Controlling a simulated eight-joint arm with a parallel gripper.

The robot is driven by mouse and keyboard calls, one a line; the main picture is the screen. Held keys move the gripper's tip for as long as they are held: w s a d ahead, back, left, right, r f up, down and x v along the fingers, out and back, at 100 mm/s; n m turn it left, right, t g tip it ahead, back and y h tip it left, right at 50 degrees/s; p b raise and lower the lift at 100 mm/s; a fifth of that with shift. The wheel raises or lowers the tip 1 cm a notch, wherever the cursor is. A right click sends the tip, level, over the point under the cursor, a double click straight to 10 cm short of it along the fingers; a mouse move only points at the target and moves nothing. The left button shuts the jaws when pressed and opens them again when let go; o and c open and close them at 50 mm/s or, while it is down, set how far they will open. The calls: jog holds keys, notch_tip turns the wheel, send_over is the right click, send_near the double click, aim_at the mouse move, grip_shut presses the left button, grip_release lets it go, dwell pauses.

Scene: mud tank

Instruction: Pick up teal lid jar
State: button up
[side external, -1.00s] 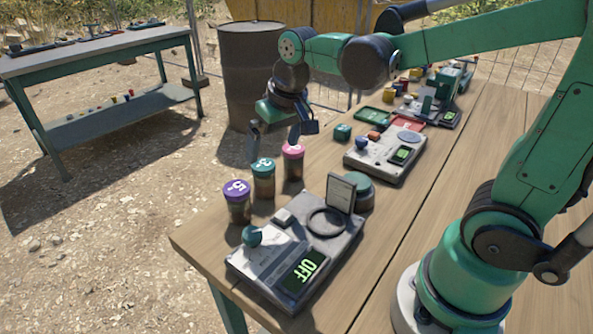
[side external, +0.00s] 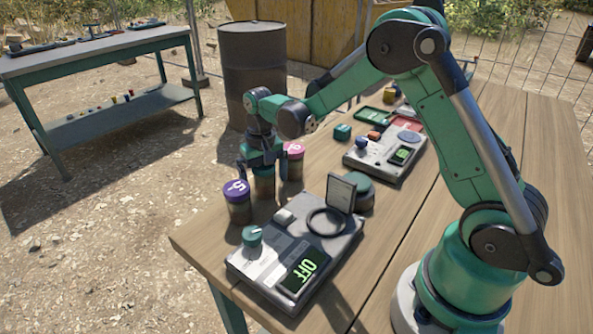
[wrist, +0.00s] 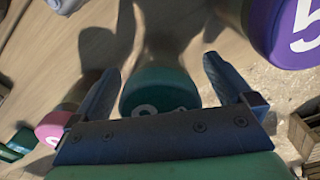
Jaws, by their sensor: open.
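The teal lid jar (side external: 264,184) stands on the wooden table between the purple lid jar (side external: 237,203) and the pink lid jar (side external: 294,162). My gripper (side external: 262,170) is directly above it, pointing down, and hides most of its lid. In the wrist view, the teal lid (wrist: 158,91) lies between the two open fingers of my gripper (wrist: 162,85), with gaps on both sides. Part of the lid is hidden behind the gripper body. I cannot tell how far the fingertips reach down beside the jar.
The purple lid (wrist: 287,30) and pink lid (wrist: 55,128) are close on either side. A grey device with an OFF display (side external: 290,262) stands in front, and a second device (side external: 384,157) farther back. The table edge is close by the jars.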

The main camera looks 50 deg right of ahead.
jog(key=shift+f, duration=0.3)
jog(key=c, duration=1.5)
jog(key=shift+o, duration=0.2)
jog(key=shift+r, duration=0.1)
